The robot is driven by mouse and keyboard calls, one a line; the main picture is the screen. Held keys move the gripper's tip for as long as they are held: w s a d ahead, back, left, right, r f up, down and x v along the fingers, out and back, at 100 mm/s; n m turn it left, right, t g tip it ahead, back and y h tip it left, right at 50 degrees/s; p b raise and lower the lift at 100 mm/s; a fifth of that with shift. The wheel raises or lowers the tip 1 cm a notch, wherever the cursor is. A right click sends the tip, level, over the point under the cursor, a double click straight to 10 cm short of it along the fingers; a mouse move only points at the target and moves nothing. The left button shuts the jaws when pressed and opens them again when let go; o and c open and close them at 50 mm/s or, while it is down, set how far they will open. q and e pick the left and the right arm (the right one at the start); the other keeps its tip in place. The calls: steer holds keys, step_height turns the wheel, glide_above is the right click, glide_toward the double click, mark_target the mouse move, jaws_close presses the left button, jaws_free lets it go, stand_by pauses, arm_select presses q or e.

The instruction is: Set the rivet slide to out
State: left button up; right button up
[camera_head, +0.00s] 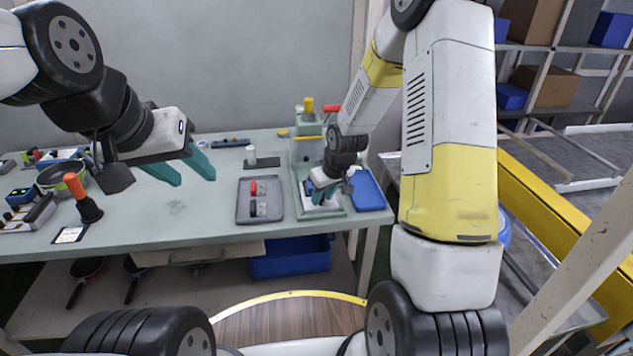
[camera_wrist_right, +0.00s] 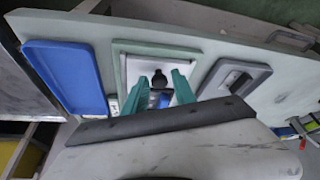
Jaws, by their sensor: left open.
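The green rivet press (camera_head: 299,150) stands at the back right of the bench, with a yellow top and a red handle. My right gripper (camera_head: 324,196) is low over its base plate (camera_head: 338,211) and hides much of it. In the right wrist view, a dark knob with a blue part below it (camera_wrist_right: 158,80) shows between the teal fingers of my right gripper (camera_wrist_right: 160,90). The fingers stand apart with gaps beside the knob. I cannot tell the slide's position. My left gripper (camera_head: 190,170) is open and empty above the bench's left half.
A grey tray (camera_head: 242,212) with red and black parts lies left of the press. A blue tray (camera_head: 368,190) lies right of it. A red-handled tool (camera_head: 76,188) stands near a pan at the left.

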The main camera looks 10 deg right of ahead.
steer(key=v, duration=0.7)
steer(key=shift+s+r, duration=0.15)
steer(key=shift+r, duration=0.2)
steer(key=s+d+r+m+t, duration=0.2)
steer(key=s+r+m, duration=0.2)
steer(key=s+r, duration=1.6)
steer(key=s, duration=0.3)
steer(key=shift+r, duration=0.2)
steer(key=shift+d, duration=0.1)
stand_by(0.4)
